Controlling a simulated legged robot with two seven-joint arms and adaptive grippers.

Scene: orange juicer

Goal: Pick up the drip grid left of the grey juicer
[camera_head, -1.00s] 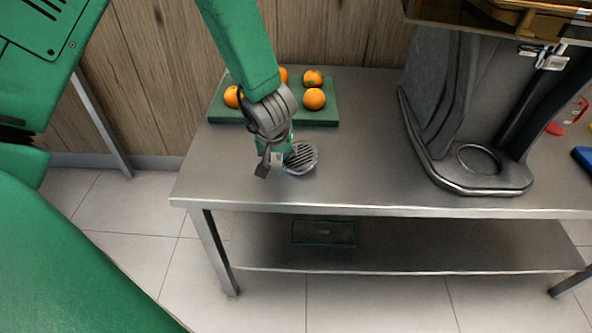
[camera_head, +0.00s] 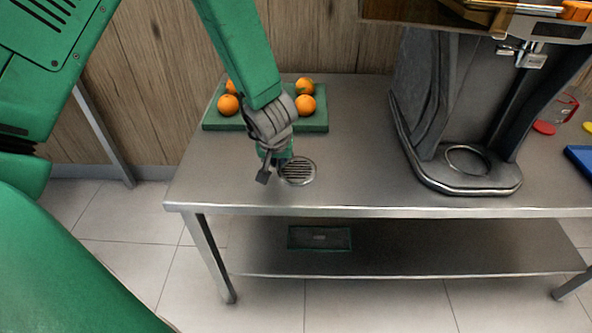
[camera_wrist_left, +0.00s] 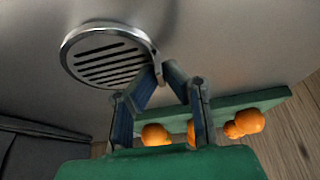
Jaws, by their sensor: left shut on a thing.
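The round metal drip grid (camera_head: 298,171), with dark slots, is over the table left of the grey juicer (camera_head: 440,110). My left gripper (camera_head: 274,168) comes down from above at the grid's left side. In the left wrist view the gripper (camera_wrist_left: 158,76) is shut on the rim of the grid (camera_wrist_left: 105,60), at its right edge. The grid looks about level, and I cannot tell whether it touches the table. The juicer's base has a round ring opening (camera_head: 467,160). My right gripper is not in view.
A green tray (camera_head: 222,126) with several oranges (camera_head: 305,105) stands behind my gripper. A blue tray (camera_head: 580,158) and a red item (camera_head: 543,127) are at the far right. The steel tabletop (camera_head: 350,150) between grid and juicer is clear.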

